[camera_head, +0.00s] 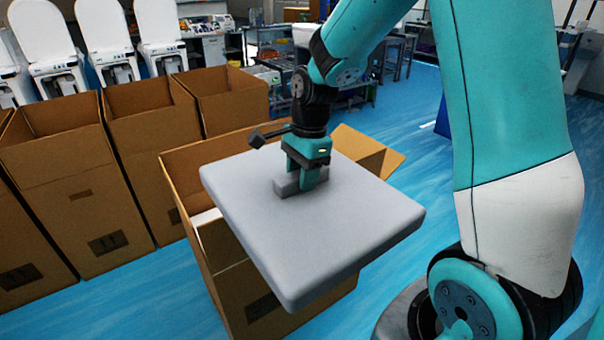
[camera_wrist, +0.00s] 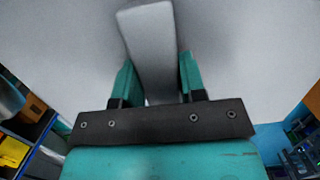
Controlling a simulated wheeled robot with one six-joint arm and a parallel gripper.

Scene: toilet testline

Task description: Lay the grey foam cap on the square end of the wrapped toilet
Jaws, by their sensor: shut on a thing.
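The grey foam cap (camera_head: 340,228) is a thick square slab with a raised grey block in its middle. My gripper (camera_head: 300,178) is shut on that block and holds the cap from above. The cap hangs over an open cardboard box (camera_head: 235,285) and hides most of its opening. In the wrist view the cap (camera_wrist: 245,60) fills most of the picture, with the block between the fingers of my gripper (camera_wrist: 158,80). A small bit of something white shows inside the box at the left of the cap. The wrapped toilet's square end cannot be made out.
Several open cardboard boxes (camera_head: 140,150) stand in a row at the left. White toilets (camera_head: 105,40) with raised lids stand behind them. A box flap (camera_head: 365,152) sticks out behind the cap. Blue floor (camera_head: 425,160) is clear at the right rear.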

